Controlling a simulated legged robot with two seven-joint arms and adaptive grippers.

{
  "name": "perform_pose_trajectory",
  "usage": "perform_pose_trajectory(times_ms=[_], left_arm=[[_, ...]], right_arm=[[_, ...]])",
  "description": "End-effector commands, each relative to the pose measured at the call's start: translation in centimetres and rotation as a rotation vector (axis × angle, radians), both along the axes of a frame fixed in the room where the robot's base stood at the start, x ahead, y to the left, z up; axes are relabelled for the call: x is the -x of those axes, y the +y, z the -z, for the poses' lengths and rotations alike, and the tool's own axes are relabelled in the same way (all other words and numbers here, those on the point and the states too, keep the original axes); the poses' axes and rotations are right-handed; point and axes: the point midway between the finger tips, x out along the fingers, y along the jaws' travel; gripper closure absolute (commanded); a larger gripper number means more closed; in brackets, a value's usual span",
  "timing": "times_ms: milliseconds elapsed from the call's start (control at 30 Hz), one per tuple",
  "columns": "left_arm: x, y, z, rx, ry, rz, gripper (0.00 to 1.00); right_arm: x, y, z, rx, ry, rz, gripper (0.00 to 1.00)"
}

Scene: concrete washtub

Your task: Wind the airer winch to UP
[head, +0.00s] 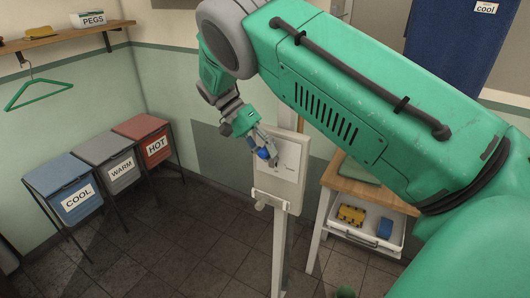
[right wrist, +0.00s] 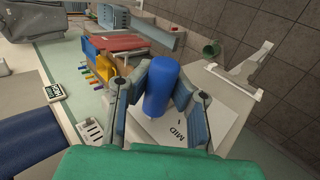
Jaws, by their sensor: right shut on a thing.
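The airer winch has a pale panel (head: 292,185) on an upright post in the middle of the head view. Its blue handle grip (head: 263,154) stands out from the panel face. My right gripper (head: 268,151) reaches down to it and is shut on it. In the right wrist view the blue grip (right wrist: 161,90) is upright between both fingers. The panel there (right wrist: 200,135) carries the word MID just below the grip. Other marks on the panel are too small or hidden to read. My left gripper is not in view.
Bins labelled COOL (head: 76,200), WARM (head: 120,168) and HOT (head: 158,147) stand at the left wall. A wooden stand (head: 333,185) with a white tray (head: 343,232) is right of the post. A green hanger (head: 38,93) hangs below the shelf (head: 65,37).

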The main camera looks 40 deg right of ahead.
Motion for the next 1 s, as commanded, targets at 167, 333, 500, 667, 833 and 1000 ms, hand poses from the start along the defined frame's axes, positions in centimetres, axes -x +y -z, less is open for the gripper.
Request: perform_pose_trajectory(times_ms=[167,333,500,667,833,1000], left_arm=[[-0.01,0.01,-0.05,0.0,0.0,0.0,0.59],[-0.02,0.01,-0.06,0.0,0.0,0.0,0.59],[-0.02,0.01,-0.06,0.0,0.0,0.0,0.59],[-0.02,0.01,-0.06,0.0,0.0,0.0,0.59],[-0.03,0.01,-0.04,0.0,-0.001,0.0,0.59],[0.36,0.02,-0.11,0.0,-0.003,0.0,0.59]], right_arm=[[-0.57,0.04,-0.52,0.011,0.0,-0.005,1.0],[-0.66,0.08,-0.59,0.013,0.002,-0.006,1.0],[-0.72,0.1,-0.64,0.014,0.0,-0.007,1.0],[-0.65,0.13,-0.53,0.012,0.003,-0.006,0.59],[-0.4,0.03,-0.36,0.01,0.006,-0.004,0.59],[-0.61,0.09,-0.54,0.009,0.005,-0.005,0.59]])
